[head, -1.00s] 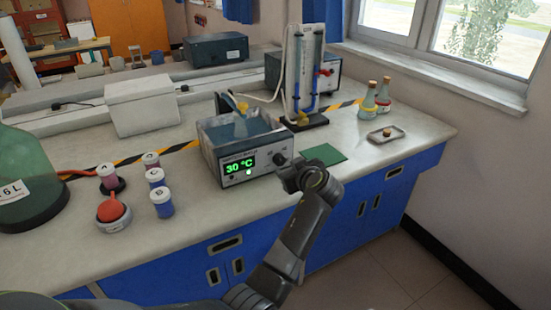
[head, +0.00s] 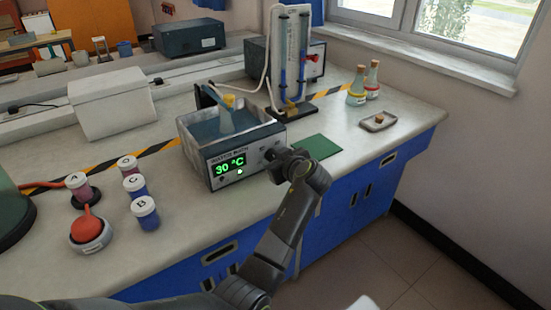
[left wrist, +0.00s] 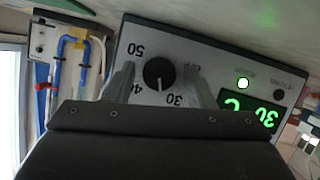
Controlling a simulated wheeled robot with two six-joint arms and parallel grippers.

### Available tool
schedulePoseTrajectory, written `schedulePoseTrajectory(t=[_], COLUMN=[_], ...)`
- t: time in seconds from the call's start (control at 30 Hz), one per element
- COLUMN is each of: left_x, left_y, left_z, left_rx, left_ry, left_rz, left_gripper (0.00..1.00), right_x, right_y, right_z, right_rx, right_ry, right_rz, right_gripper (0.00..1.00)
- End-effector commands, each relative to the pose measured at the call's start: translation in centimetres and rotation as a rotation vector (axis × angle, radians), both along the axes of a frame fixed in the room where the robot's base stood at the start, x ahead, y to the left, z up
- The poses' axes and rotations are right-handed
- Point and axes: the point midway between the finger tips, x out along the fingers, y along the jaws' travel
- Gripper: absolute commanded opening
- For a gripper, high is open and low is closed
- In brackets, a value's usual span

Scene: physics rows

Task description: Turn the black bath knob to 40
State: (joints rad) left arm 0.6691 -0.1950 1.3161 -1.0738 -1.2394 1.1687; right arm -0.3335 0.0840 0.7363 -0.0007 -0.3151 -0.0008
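The water bath (head: 232,165) stands on the bench with a green display (head: 230,166) reading 30 °C. Its black knob (left wrist: 159,73) shows upside down in the left wrist view, with numbers 30, 40 and 50 around it. A pale mark on the knob points toward the lower side of the picture, near 30 and 40. My left gripper (left wrist: 160,84) is open, one finger on each side of the knob, with a visible gap to each. In the head view my left gripper (head: 272,156) covers most of the knob. My right gripper is not in view.
A green mat (head: 316,147) lies right of the bath. Lettered jars (head: 134,185) and a red-topped item (head: 88,230) stand to the left. A tube apparatus (head: 291,60) stands behind. Two flasks (head: 357,88) and a small tray (head: 378,122) are at the right.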

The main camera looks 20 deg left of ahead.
Motion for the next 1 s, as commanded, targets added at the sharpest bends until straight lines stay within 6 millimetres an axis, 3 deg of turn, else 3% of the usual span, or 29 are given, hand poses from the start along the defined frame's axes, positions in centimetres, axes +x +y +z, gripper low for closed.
schedulePoseTrajectory(t=[0.03, 0.3, 0.67, 1.0], left_x=[0.01, 0.01, 0.07, 0.28], left_y=[0.01, 0.02, 0.00, -0.13], left_z=[0.01, 0.00, 0.09, 0.22], left_rx=[0.000, 0.001, 0.047, 0.211], left_ry=[0.000, 0.001, 0.059, 0.266], left_rz=[0.000, 0.000, 0.001, 0.001], left_gripper=[0.42, 0.11, 0.11, 0.11], right_x=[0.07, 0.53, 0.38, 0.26], right_y=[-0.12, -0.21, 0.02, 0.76], right_z=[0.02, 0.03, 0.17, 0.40], right_rx=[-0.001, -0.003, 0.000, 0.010], right_ry=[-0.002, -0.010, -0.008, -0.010], right_rz=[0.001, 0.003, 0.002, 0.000], right_gripper=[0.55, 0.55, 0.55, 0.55])
